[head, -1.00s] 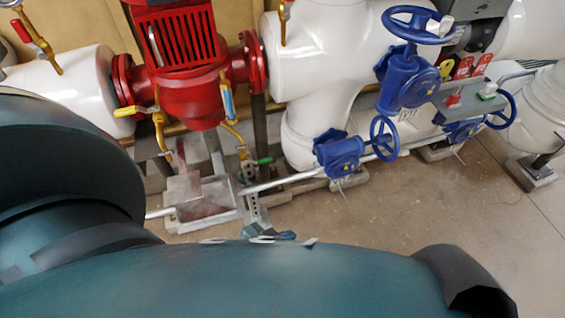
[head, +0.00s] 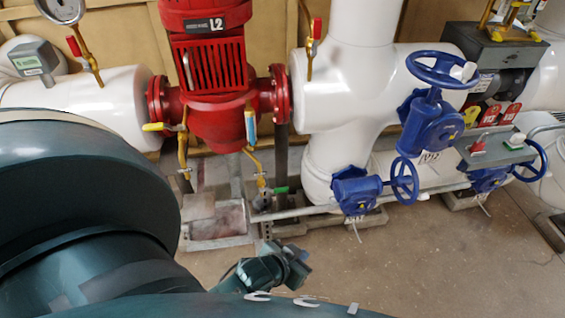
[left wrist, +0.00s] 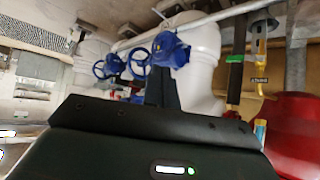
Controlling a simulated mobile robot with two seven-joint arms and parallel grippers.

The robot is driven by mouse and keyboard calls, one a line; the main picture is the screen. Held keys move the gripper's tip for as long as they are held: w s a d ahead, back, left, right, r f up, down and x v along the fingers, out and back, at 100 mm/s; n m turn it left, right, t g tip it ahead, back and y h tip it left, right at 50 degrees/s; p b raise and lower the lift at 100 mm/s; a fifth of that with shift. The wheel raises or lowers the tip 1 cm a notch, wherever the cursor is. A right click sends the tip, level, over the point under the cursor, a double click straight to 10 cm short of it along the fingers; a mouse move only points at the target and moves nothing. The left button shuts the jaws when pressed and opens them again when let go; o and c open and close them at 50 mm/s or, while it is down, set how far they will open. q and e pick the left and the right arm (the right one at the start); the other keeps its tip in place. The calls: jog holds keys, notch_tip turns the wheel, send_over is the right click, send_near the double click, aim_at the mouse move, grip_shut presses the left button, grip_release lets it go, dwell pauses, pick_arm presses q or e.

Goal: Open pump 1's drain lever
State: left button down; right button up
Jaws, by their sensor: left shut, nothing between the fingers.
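The red pump (head: 218,110) stands at upper left in the head view, with a plate reading "L2". Beside and below it are small brass valves with a yellow lever (head: 153,127), a blue lever (head: 250,125) and a low green lever (head: 281,190). I cannot tell which one is the drain lever. The left wrist view also shows the green lever (left wrist: 234,84) and part of the pump (left wrist: 296,135). My left gripper (head: 297,268) is shut and empty, below and in front of the pump, apart from every lever. My right gripper is out of view.
Blue handwheel valves (head: 430,122) and white pipes (head: 335,85) stand right of the pump. A low thin pipe (head: 310,211) runs near the floor. A grey control box (head: 495,150) is at right. The floor (head: 420,260) in front is clear.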

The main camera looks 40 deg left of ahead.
pick_arm(q)
jog(key=w+a+n+g+y+b, duration=0.1)
jog(key=w+a+n+g+y, duration=0.2)
jog(key=w+a, duration=1.4)
jog(key=n+y, duration=0.4)
jog(key=n, duration=0.3)
jog(key=shift+a+f+n+g+y, duration=0.15)
jog(key=shift+f+n+g+y, duration=0.15)
jog(key=shift+f, duration=0.1)
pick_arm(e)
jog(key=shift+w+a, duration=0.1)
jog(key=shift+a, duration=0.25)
pick_arm(q)
jog(key=shift+b, duration=0.3)
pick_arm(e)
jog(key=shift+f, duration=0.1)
